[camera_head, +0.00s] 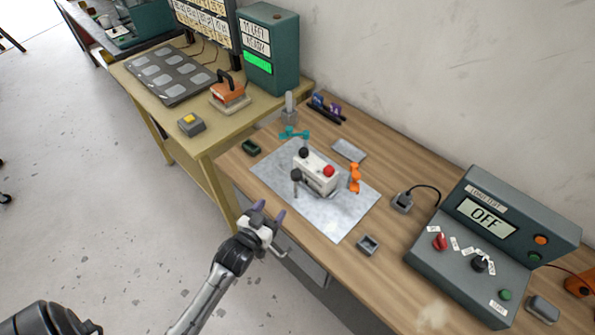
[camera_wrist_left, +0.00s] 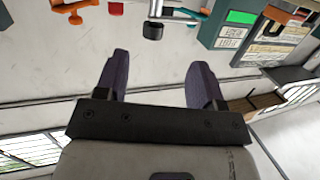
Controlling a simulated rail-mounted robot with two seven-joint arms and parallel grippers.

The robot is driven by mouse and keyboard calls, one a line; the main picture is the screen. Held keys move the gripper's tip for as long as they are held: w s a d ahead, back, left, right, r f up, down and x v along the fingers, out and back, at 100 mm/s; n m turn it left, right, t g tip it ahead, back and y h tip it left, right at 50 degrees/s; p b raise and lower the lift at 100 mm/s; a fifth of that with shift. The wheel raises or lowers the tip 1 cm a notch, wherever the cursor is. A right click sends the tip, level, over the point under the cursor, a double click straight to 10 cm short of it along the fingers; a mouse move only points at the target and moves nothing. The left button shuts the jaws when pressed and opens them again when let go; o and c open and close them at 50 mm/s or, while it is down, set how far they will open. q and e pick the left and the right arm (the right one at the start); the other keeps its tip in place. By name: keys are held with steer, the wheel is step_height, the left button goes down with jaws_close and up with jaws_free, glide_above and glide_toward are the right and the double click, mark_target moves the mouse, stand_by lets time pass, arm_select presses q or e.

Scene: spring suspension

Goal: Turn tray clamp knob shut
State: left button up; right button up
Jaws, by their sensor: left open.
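A white block fixture (camera_head: 313,177) stands on a grey metal plate (camera_head: 335,215) on the wooden bench. It carries a black ball knob (camera_head: 303,152), a red knob (camera_head: 328,171) and a dark knob on a stem (camera_head: 296,175) at its near left side. I cannot tell which one is the tray clamp knob. My left gripper (camera_head: 268,212) is open and empty, in front of the plate's near left edge and apart from the fixture. Its two purple fingers also show spread in the left wrist view (camera_wrist_left: 160,75), with a black knob (camera_wrist_left: 153,31) beyond them. My right gripper is out of view.
An orange clamp-like part (camera_head: 354,178) stands right of the fixture, a teal part (camera_head: 294,133) behind it. A small grey tray (camera_head: 368,244) lies in front. A control box (camera_head: 490,250) reading OFF stands at right. A yellow table (camera_head: 205,135) adjoins at left.

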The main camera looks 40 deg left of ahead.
mark_target(293, 177)
arm_select(q)
steer(key=shift+t, duration=0.8)
steer(key=w, duration=0.4)
steer(key=w+a+r, duration=0.1)
steer(key=w, duration=0.4)
steer(key=w+a+r, duration=0.1)
steer(key=w, duration=0.3)
steer(key=shift+w, duration=0.35)
jaws_close()
